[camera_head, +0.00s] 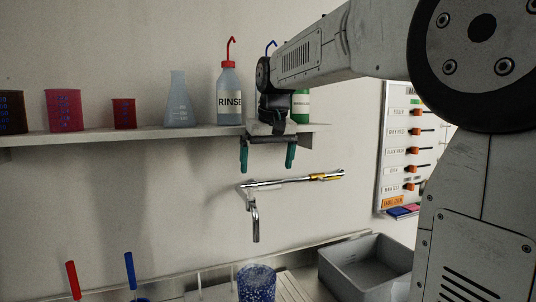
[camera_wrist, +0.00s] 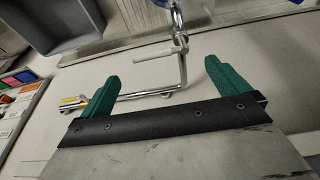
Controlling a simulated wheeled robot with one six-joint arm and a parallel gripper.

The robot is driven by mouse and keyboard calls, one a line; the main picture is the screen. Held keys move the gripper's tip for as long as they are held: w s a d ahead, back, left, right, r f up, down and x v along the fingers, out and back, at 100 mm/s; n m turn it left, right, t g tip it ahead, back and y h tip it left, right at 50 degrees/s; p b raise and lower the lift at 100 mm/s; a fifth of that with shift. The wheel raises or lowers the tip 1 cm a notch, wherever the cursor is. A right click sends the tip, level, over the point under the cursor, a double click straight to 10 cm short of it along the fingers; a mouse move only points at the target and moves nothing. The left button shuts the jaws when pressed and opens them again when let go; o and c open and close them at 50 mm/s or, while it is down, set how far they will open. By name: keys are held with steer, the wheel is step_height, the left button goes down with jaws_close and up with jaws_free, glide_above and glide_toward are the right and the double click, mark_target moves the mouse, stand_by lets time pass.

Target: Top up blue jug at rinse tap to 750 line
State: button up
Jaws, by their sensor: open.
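The blue jug (camera_head: 257,283), with a speckled surface, stands below the tap, cut off by the bottom edge of the head view. A bluish part, probably the jug (camera_wrist: 203,5), shows at the top of the wrist view. Its 750 line and water level cannot be made out. The chrome rinse tap (camera_head: 255,222) hangs from the wall with its spout pointing down; it also shows in the wrist view (camera_wrist: 182,65). No stream is visible. My gripper (camera_head: 267,163) is open and empty, its green fingers above the tap's pipe; they also show in the wrist view (camera_wrist: 162,76).
A wall shelf (camera_head: 150,134) holds red beakers, a flask (camera_head: 178,104) and a RINSE bottle (camera_head: 229,98) close to my gripper. A grey tub (camera_head: 345,278) stands right of the jug. A panel with orange knobs (camera_head: 405,150) hangs at right.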

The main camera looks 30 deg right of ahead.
mark_target(264, 188)
steer(key=shift+x, duration=2.75)
steer(key=shift+s, duration=0.1)
steer(key=c, duration=0.8)
steer(key=shift+s+a+m+h, duration=0.15)
steer(key=shift+s+m+h, duration=0.1)
steer(key=shift+m, duration=0.6)
steer(key=shift+s+a+m+h, duration=0.15)
steer(key=shift+s+m+h, duration=0.1)
steer(key=shift+m, duration=0.6)
steer(key=shift+c, duration=0.2)
steer(key=shift+s+a+m+g+h, duration=0.2)
steer(key=shift+m+g, duration=0.05)
steer(key=shift+m, duration=0.6)
steer(key=shift+s+a+m+g+h, duration=0.15)
steer(key=shift+a+m+g+h, duration=0.1)
steer(key=shift+m, duration=0.6)
